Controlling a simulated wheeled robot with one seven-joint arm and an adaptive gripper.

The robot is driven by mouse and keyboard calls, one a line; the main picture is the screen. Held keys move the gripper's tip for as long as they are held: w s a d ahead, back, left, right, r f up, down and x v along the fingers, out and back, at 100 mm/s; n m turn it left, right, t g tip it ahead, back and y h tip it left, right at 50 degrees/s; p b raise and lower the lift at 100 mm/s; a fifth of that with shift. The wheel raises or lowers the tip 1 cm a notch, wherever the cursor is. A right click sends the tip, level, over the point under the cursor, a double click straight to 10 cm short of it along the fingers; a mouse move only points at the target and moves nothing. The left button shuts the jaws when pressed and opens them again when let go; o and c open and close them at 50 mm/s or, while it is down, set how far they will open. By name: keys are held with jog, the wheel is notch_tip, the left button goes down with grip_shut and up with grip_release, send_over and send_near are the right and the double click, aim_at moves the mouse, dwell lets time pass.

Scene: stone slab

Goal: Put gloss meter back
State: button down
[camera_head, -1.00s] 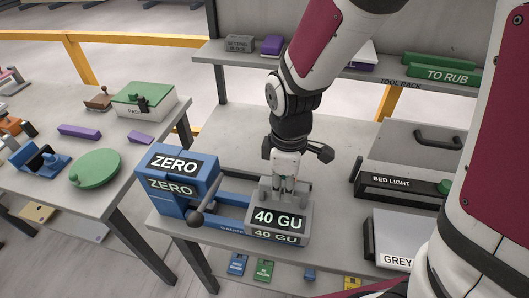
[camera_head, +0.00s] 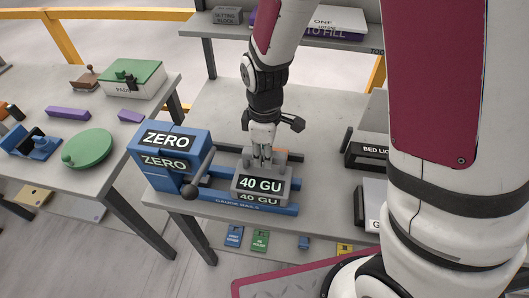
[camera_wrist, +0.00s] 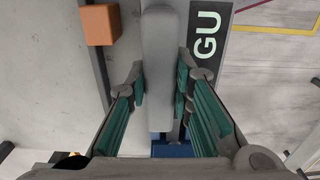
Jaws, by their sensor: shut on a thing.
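The gloss meter (camera_head: 262,186) is a grey block labelled "40 GU". It is at the blue gauge rails (camera_head: 290,211), to the right of the blue ZERO block (camera_head: 172,161), with a small gap between them. My gripper (camera_head: 263,160) points down from above and is shut on the meter's top handle. In the wrist view the grey handle (camera_wrist: 159,60) runs between my two teal-padded fingers, and the GU label (camera_wrist: 207,35) shows beside it. Whether the meter's underside touches the rails is unclear.
A lever with a dark ball knob (camera_head: 189,191) stands between the ZERO block and the meter. The bed light box (camera_head: 367,153) is at right. A side table with a green disc (camera_head: 89,148) is at left.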

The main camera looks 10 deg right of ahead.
jog(key=shift+f, duration=0.15)
jog(key=c, duration=1.4)
grip_release()
notch_tip(320, 180, up, 12)
jog(key=shift+s+d+r+m+t+b, duration=0.1)
jog(key=shift+s+d+r+m+t, duration=0.8)
jog(key=shift+s+d+r+m, duration=1.1)
jog(key=shift+s+d+r+m+t+b, duration=0.15)
jog(key=shift+s+d+r+m+t, duration=1)
jog(key=shift+s+r+m, duration=1.45)
jog(key=shift+s+d+r+m+t+b, duration=0.1)
jog(key=shift+s+d+r+m+t, duration=0.55)
jog(key=shift+s+d+r+m, duration=1.45)
jog(key=shift+s+a+r, duration=0.2)
jog(key=shift+r, duration=0.05)
